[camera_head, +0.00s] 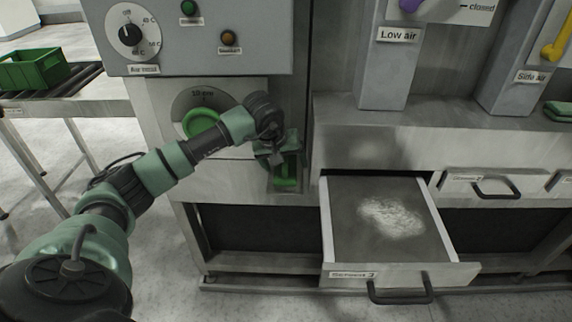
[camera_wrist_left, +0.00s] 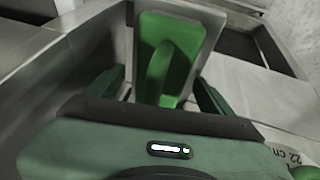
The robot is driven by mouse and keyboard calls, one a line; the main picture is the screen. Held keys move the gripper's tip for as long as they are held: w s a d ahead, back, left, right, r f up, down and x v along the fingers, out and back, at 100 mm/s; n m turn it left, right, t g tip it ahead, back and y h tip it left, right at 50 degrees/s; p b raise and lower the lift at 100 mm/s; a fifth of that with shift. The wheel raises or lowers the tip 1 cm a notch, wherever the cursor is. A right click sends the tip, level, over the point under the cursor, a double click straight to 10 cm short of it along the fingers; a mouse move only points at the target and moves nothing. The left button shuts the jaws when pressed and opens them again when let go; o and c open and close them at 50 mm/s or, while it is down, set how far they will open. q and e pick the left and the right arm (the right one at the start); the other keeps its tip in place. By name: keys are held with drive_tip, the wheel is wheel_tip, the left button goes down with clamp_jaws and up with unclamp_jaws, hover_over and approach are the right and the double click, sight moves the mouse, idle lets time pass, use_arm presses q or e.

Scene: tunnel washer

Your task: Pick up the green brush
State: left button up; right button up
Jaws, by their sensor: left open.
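The green brush (camera_head: 286,180) is in a small grey holder on the machine's front, partly hidden by my left gripper in the head view. In the left wrist view the brush (camera_wrist_left: 172,45) has a flat green body and a raised green handle. My left gripper (camera_head: 283,160) is at the brush; in the left wrist view its two fingers (camera_wrist_left: 160,88) are open, one on each side of the brush's lower end. I cannot tell whether they touch it. My right gripper is in neither view.
An open drawer (camera_head: 342,235) with white powder juts out to the right of the brush. A control panel (camera_head: 265,55) with a dial is above. A round green part (camera_head: 201,122) is beside my left forearm. A green crate (camera_head: 35,70) stands on rollers at far left.

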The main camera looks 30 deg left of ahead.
use_arm(q)
drive_tip(key=shift+f, duration=0.1)
drive_tip(key=c, duration=1.6)
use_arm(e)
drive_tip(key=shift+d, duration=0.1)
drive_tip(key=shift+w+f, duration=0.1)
